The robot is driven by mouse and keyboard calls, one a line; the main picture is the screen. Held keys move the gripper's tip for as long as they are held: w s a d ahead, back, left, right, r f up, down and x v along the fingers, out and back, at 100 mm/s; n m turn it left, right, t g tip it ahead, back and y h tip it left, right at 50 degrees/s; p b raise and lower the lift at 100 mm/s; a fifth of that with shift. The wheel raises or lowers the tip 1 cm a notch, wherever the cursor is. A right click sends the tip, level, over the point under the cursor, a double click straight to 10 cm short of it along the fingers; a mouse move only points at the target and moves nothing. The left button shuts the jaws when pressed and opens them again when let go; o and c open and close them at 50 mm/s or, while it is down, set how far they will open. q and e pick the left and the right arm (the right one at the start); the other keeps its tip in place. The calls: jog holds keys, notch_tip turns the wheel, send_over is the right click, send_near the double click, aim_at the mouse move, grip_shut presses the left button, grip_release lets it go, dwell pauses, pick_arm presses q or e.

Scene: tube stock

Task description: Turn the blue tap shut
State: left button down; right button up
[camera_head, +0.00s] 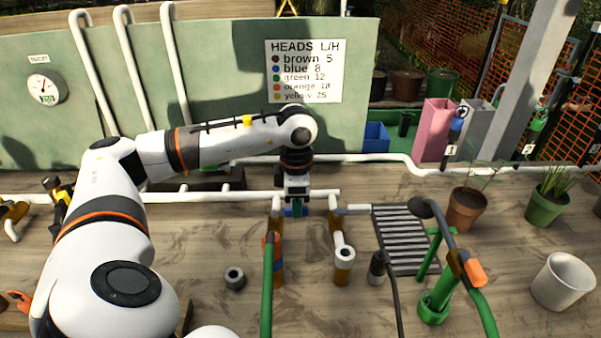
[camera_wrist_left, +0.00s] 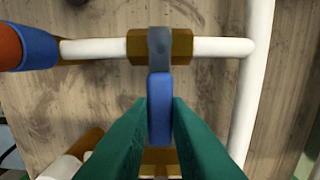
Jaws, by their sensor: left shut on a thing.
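The blue tap's lever (camera_wrist_left: 159,115) shows in the left wrist view. Its grey hub (camera_wrist_left: 159,45) sits on a brass body (camera_wrist_left: 182,46) on a white pipe. The lever points down the picture, square across that pipe. My left gripper (camera_wrist_left: 160,103) has its green fingers on both sides of the lever and is shut on it. In the head view my left gripper (camera_head: 297,208) is down at the white pipework in the middle of the bench, where it hides most of the tap. My right gripper is in neither view.
A sign (camera_head: 306,71) hangs on the green back panel, with a gauge (camera_head: 43,89) at left. A grate (camera_head: 405,240), a green stand with a hose (camera_head: 437,298), plant pots (camera_head: 467,209) and a white pot (camera_head: 563,281) stand at right. A small ring (camera_head: 234,278) lies in front.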

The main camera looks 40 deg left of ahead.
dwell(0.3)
pick_arm(q)
jog(key=c, duration=1.4)
grip_release()
jog(key=shift+o, duration=0.2)
jog(key=shift+r, duration=0.1)
notch_tip(320, 180, up, 12)
